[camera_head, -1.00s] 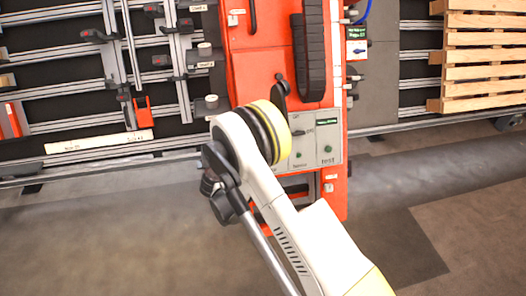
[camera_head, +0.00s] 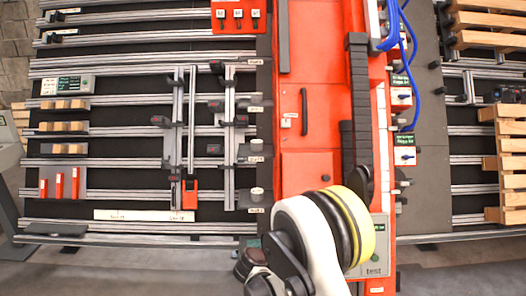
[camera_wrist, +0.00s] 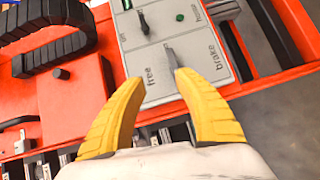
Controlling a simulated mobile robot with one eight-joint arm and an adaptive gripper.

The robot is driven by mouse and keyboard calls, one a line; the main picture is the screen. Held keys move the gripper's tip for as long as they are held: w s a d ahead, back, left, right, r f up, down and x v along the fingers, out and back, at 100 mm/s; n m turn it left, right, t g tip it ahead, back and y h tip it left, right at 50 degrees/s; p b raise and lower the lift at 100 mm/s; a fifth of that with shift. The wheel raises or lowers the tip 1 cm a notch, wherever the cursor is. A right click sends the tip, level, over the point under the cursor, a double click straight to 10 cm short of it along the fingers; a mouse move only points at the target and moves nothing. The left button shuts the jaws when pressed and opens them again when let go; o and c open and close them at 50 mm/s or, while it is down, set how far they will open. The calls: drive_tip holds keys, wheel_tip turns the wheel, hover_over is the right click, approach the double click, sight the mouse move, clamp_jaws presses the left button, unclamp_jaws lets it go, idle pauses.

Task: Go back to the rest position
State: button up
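My gripper (camera_wrist: 163,80) shows in the wrist view with its two yellow fingers apart and nothing between them. It is in front of a grey control panel (camera_wrist: 200,55) with the words "free" and "brake", and a grey lever or slot shows just beyond the fingertips. I cannot tell whether the fingers touch the panel. My gripper is hidden there.
A red gantry body (camera_head: 318,130) stands in the middle, with a black cable chain (camera_head: 360,110) and blue hoses (camera_head: 400,40). Rails with wooden blocks (camera_head: 65,104) lie to the left. Wooden pallets (camera_head: 508,165) are at the right. Grey floor lies in front.

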drive_tip(key=s+d+r+m+g+y, duration=0.1)
drive_tip(key=s+d+r+m+y, duration=0.2)
drive_tip(key=s+r, duration=0.45)
drive_tip(key=s+d+r+m+g+y, duration=0.1)
drive_tip(key=s+d+r+m, duration=0.25)
drive_tip(key=s+r, duration=0.35)
drive_tip(key=s+r+m+y, duration=0.2)
drive_tip(key=s, duration=0.7)
drive_tip(key=s+r+m+y, duration=0.1)
drive_tip(key=s+m+y, duration=0.1)
drive_tip(key=s, duration=0.8)
drive_tip(key=shift+a+r+m+y, duration=0.15)
drive_tip(key=shift+r+m+y, duration=0.2)
drive_tip(key=shift+m, duration=0.4)
